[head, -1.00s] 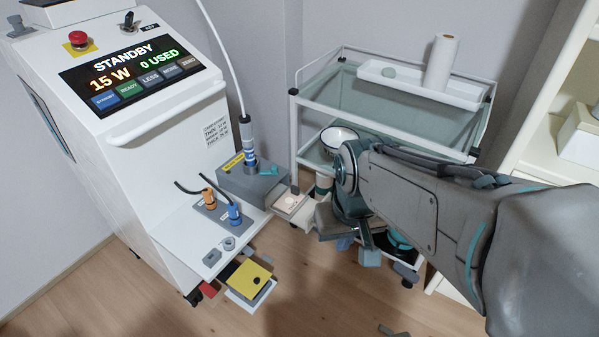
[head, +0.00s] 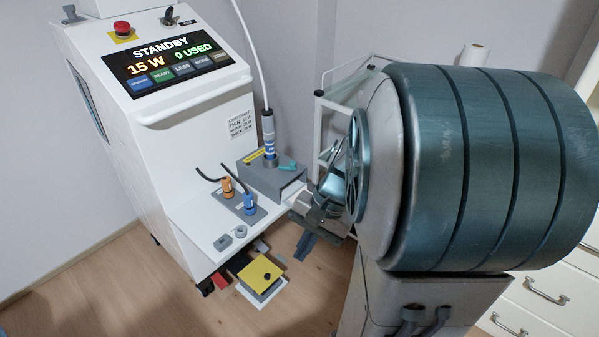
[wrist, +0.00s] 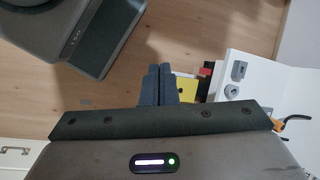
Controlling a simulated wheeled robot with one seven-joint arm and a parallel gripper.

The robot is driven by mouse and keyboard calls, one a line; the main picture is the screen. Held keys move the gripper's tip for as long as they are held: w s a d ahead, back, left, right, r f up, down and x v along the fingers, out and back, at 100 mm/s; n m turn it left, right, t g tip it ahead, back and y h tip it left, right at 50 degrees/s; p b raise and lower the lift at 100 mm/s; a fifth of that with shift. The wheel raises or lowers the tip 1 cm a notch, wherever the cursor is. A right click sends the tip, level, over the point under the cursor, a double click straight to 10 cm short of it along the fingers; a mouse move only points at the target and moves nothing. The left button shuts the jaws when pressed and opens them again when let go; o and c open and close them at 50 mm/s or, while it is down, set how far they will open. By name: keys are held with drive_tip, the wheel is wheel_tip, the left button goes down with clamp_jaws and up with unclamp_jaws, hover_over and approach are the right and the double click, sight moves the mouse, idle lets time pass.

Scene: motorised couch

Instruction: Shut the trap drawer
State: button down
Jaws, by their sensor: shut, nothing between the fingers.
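The trap drawer is in the grey box (head: 272,174) on the white machine's shelf in the head view. A small pale part of the drawer (head: 297,197) shows at the box's right side. The rest is hidden behind my gripper and arm, so I cannot tell how far out it stands. My gripper (head: 304,246) is just right of and below that drawer part, its dark fingers pointing down. I cannot tell whether it touches the drawer. In the wrist view my gripper (wrist: 160,72) is shut with nothing between its fingers; the drawer does not show there.
Blue and orange plugs (head: 238,195) sit on the shelf. A yellow pedal (head: 261,275) is on the floor below. A glass cart (head: 328,110) stands behind my arm, drawers (head: 540,290) at right.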

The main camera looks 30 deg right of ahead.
drive_tip(key=d+f+m+t+b, duration=0.2)
drive_tip(key=d+f+m+t, duration=0.25)
drive_tip(key=d+m, duration=0.35)
drive_tip(key=s+d+f+m+t+y+b, duration=0.1)
drive_tip(key=d+f+m+t+b, duration=0.15)
drive_tip(key=d+m+t, duration=0.55)
drive_tip(key=d+f+m+t+b, duration=0.15)
drive_tip(key=d+f+m, duration=0.35)
drive_tip(key=d, duration=0.6)
drive_tip(key=r+b+x, duration=0.1)
drive_tip(key=b+x, duration=0.2)
drive_tip(key=x, duration=1)
drive_tip(key=shift+w+a+m+t, duration=0.2)
drive_tip(key=shift+w+m+t, duration=0.1)
drive_tip(key=shift+w, duration=0.1)
drive_tip(key=shift+f, duration=0.1)
